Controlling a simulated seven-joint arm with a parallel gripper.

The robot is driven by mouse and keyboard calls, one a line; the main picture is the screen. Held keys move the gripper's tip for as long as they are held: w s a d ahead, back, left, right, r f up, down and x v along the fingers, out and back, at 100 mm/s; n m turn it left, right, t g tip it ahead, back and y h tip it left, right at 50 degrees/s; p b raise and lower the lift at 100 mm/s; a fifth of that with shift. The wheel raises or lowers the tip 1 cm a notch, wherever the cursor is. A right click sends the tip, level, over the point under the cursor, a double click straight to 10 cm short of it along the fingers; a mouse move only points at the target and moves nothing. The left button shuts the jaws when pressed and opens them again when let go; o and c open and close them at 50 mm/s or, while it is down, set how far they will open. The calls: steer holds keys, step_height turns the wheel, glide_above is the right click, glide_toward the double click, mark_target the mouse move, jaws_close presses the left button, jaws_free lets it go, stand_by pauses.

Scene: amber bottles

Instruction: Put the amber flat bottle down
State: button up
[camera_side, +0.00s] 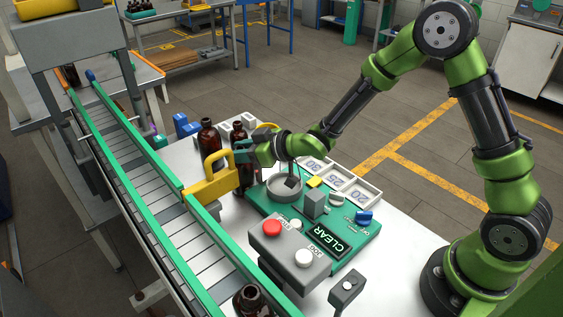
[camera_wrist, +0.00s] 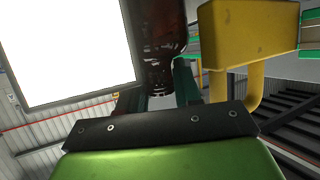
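The amber flat bottle is a dark brown glass bottle, seen in the side view (camera_side: 247,176) just under my gripper, its upper part hidden by the fingers and wrist. The bottle looks about upright. I cannot tell whether its base touches the white table.
Two other amber bottles (camera_side: 208,137) (camera_side: 238,131) stand behind my gripper. The yellow bracket (camera_side: 212,181) is close on the left, beside the conveyor (camera_side: 160,205). A green board (camera_side: 345,246) with a grey bowl (camera_side: 284,190) lies to the right. Another bottle (camera_side: 250,302) is at the front.

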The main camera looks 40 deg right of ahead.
jaws_close()
steer(key=shift+r, duration=0.1)
